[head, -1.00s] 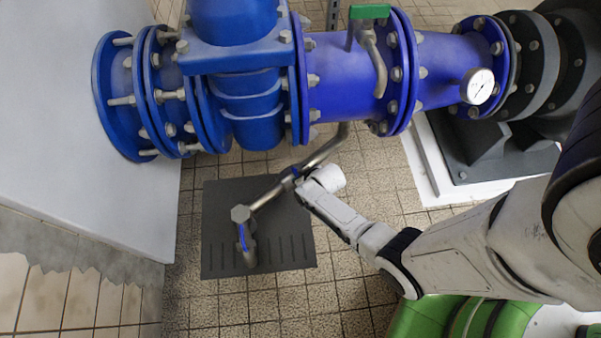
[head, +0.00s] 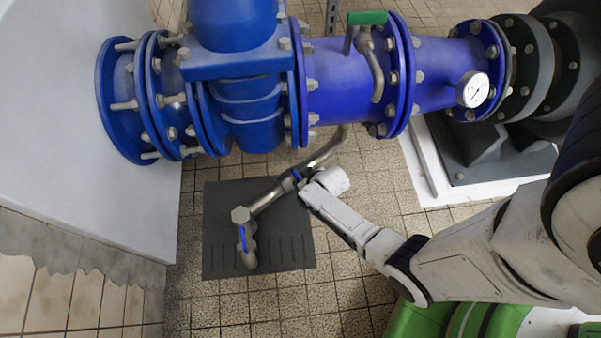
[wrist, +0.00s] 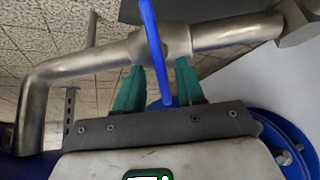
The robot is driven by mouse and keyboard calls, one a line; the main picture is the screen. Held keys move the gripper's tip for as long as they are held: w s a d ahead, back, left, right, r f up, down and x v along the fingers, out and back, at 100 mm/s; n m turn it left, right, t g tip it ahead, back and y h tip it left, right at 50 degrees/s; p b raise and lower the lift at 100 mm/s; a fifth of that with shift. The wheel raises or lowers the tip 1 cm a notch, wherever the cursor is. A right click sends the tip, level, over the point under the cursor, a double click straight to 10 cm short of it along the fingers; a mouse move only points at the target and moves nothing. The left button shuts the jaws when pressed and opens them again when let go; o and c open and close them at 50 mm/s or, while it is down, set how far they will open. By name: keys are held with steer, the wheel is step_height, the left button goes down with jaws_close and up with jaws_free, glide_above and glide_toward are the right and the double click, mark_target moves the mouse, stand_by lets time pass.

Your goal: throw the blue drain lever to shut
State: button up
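A steel drain pipe (head: 268,198) runs from under the big blue pipe down to a floor plate. A blue lever (head: 295,175) sits on it beside my gripper (head: 304,184), which mostly hides behind my white wrist. In the wrist view this blue lever (wrist: 152,40) stands across the steel pipe (wrist: 235,35) and passes between the two green fingers of my gripper (wrist: 160,76). The fingers are apart, with gaps visible beside the lever. Whether either finger touches the lever or pipe is not clear. A second blue lever (head: 243,238) sits lower on the pipework.
The large blue pipe and valve (head: 240,95) cross above, with a pressure gauge (head: 473,90) and a green-handled tap (head: 367,18). A pale wall block (head: 90,150) stands at left. A dark floor plate (head: 222,255) lies below the pipework, with open tiled floor around it.

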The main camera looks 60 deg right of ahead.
steer(key=p+v, duration=0.3)
steer(key=v, duration=0.5)
steer(key=shift+p, duration=0.3)
steer(key=shift+r, duration=0.1)
